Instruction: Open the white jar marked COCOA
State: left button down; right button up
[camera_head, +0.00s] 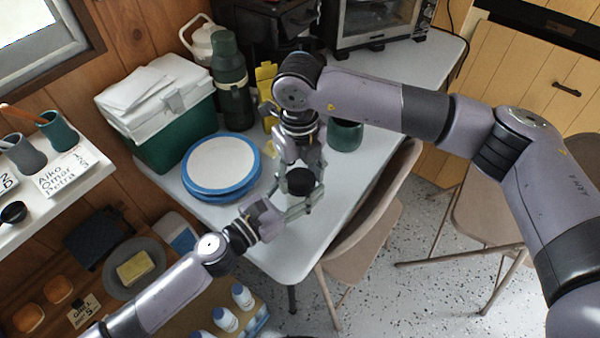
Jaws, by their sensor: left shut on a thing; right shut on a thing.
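A round black lid (300,181) shows between my two grippers, near the table's front edge. The white jar under it is almost wholly hidden by the gripper fingers, and I cannot read its COCOA marking. My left gripper (297,203) comes in low from the left and is shut on the jar's body. My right gripper (303,172) reaches down from above, its fingers on both sides of the black lid, shut on it. The lid appears to be at the jar's top; I cannot tell whether there is a gap.
On the white table (222,218) are stacked blue-rimmed plates (222,162), a green cooler (175,135) with papers, a dark green flask (231,80), a green mug (345,134) and a toaster oven (378,22). A folding chair (372,215) stands at the table's right edge. Bottles (243,297) stand lower left.

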jog(key=n, duration=0.5)
jog(key=shift+d, duration=0.1)
jog(key=n, duration=0.5)
jog(key=shift+w, duration=0.1)
jog(key=o, duration=1.3)
jog(key=shift+r, duration=0.1)
